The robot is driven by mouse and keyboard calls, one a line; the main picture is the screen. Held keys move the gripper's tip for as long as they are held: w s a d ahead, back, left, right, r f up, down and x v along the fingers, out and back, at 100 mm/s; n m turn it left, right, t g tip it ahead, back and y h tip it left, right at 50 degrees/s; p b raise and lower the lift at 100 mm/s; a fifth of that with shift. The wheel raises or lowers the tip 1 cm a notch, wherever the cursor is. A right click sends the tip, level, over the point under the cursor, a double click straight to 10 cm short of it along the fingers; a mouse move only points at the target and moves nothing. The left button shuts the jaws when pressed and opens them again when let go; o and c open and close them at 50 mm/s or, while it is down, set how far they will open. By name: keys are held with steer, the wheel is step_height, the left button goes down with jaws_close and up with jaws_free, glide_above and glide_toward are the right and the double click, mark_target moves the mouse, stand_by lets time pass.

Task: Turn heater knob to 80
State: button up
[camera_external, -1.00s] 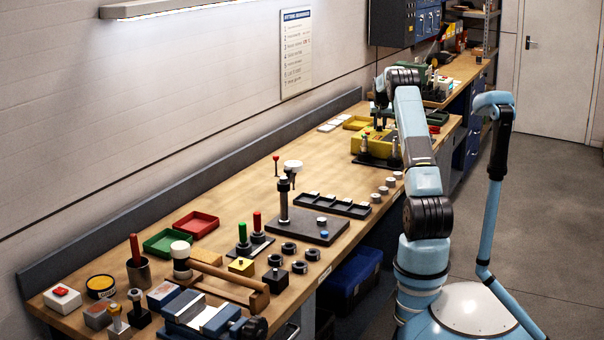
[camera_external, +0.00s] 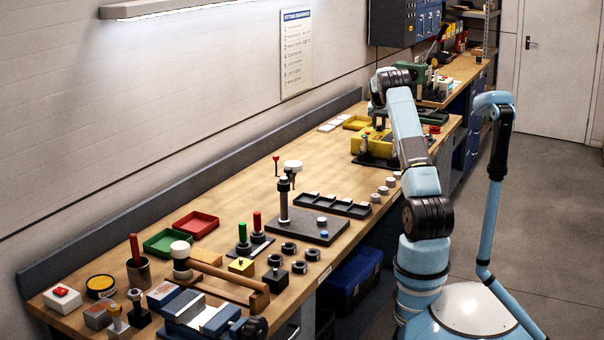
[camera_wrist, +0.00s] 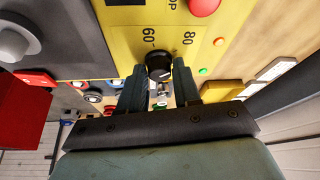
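The heater knob (camera_wrist: 158,66) is a small black round knob on a yellow panel (camera_wrist: 125,45), seen in the wrist view. The printed marks 60 and 80 show on the panel beyond it, 60 to the left and 80 to the right. The knob's pointer is too small to read. My gripper (camera_wrist: 159,75) has its two dark fingers apart, one on each side of the knob, with their tips close to it. I cannot tell whether they touch it. In the external view the yellow box (camera_external: 368,142) is partly behind my arm, and the fingertips are hidden.
A red button (camera_wrist: 204,7) and small orange and green lights sit on the panel right of the knob. White pads (camera_external: 327,128) lie on the bench left of the box. A tray with compartments (camera_external: 333,205) and a row of small round pieces (camera_external: 384,190) are nearer the camera.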

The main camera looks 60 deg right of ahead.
steer(key=o, duration=0.4)
steer(key=shift+r, duration=0.1)
steer(key=v, duration=1.3)
steer(key=shift+a+r, duration=0.15)
steer(key=shift+r, duration=0.05)
